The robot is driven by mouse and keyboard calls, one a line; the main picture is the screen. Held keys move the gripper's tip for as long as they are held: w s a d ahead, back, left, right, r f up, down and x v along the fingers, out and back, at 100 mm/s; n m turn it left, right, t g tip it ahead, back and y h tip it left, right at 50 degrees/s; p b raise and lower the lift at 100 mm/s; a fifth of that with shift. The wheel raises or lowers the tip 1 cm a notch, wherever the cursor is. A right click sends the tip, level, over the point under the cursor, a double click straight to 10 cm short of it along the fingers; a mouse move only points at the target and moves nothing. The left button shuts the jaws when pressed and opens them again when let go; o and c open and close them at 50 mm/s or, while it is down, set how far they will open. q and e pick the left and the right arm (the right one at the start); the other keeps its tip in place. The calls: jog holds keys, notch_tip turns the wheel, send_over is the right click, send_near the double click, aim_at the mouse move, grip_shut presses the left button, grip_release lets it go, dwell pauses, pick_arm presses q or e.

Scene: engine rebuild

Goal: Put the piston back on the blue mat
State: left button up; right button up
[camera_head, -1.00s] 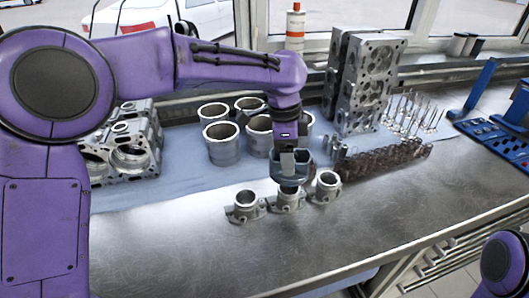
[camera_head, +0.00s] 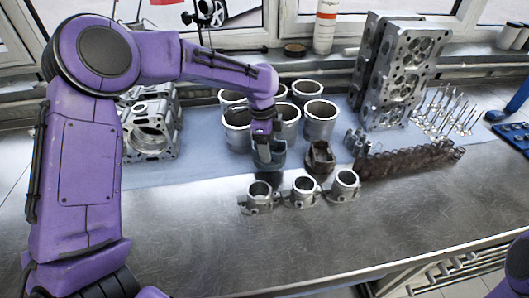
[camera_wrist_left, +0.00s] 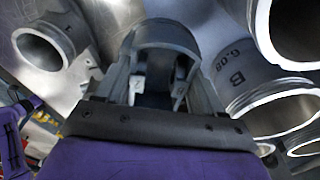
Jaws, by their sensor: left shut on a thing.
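My left gripper (camera_head: 265,148) is shut on a grey, hollow, cup-like part, which I take to be the piston (camera_head: 272,159). In the left wrist view the piston (camera_wrist_left: 165,38) sits between the fingers, its rounded rim outward. In the head view it hangs near the front edge of the blue mat (camera_head: 205,168), in front of the grey cylinder liners. I cannot tell whether it touches the mat. My right gripper is not in view; only a bit of purple arm shows at the lower right.
Several liners (camera_head: 320,120) stand close behind the gripper. A brown piston-like part (camera_head: 320,158) is just to its right. Three grey flanged parts (camera_head: 303,192) stand in front on the bare metal bench (camera_head: 200,235). An engine block (camera_head: 150,140) is left; cylinder heads (camera_head: 400,80) are right.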

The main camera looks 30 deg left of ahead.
pick_arm(q)
jog(key=shift+w+a+f, duration=0.1)
jog(key=shift+a+f, duration=0.15)
jog(key=shift+a, duration=0.05)
jog(key=f, duration=0.1)
jog(key=s+f+p, duration=0.1)
jog(key=shift+s+a+f, duration=0.3)
jog(key=shift+a, duration=0.05)
jog(key=shift+w+f, duration=0.15)
jog(key=shift+f, duration=0.15)
jog(key=shift+w+f, duration=0.15)
jog(key=shift+w, duration=0.05)
jog(key=o, duration=1.5)
jog(key=shift+s, duration=0.2)
jog(key=shift+w+r, duration=0.15)
jog(key=shift+r, duration=0.25)
jog(key=r, duration=0.3)
jog(key=a+r, duration=0.1)
jog(key=r, duration=0.7)
jog(key=shift+s+a+r+b, duration=0.15)
jog(key=shift+s+b, duration=0.1)
jog(key=shift+b, duration=0.1)
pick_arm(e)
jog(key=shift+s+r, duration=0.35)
